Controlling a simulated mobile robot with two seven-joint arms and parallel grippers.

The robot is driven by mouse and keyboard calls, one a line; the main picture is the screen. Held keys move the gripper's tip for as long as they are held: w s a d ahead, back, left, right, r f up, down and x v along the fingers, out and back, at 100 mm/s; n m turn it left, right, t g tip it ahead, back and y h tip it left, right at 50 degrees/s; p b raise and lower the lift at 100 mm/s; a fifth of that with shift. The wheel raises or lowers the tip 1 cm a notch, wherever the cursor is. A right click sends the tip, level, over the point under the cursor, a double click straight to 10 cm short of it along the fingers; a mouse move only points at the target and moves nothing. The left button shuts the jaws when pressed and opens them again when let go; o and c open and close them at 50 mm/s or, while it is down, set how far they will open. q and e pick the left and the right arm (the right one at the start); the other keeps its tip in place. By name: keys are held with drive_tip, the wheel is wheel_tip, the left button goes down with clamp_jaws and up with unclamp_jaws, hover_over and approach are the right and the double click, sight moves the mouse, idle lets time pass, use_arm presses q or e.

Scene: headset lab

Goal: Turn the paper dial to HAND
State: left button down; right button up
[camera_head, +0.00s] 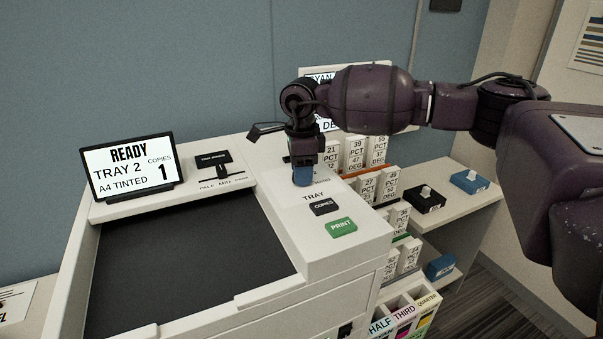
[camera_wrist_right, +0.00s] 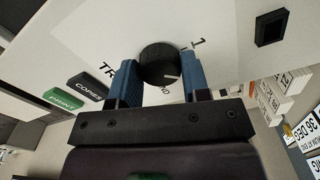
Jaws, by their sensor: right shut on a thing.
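The paper dial (camera_wrist_right: 160,62) is a round black knob on the copier's pale top panel, seen in the right wrist view. It has a white pointer mark near its edge, and the labels around it are partly hidden. My right gripper (camera_wrist_right: 160,82) has its two blue fingers on either side of the dial, shut on it. In the head view my right gripper (camera_head: 303,174) points down at the panel and hides the dial. The display (camera_head: 126,165) reads READY, TRAY 2, A4 TINTED, copies 1. My left gripper is not in view.
The COPIES button (camera_head: 323,207) and green PRINT button (camera_head: 341,227) lie in front of the dial. A small black slider (camera_head: 213,161) is to the left. Racks of numbered cards (camera_head: 381,150) and a shelf with black and blue boxes stand to the right.

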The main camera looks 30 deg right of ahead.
drive_tip(key=m, duration=0.4)
drive_tip(key=shift+m, duration=0.3)
drive_tip(key=m, duration=0.4)
drive_tip(key=shift+r+m+b, duration=0.1)
drive_tip(key=shift+m+b, duration=0.2)
drive_tip(key=m, duration=0.2)
drive_tip(key=shift+m, duration=2.6)
drive_tip(key=o, duration=0.9)
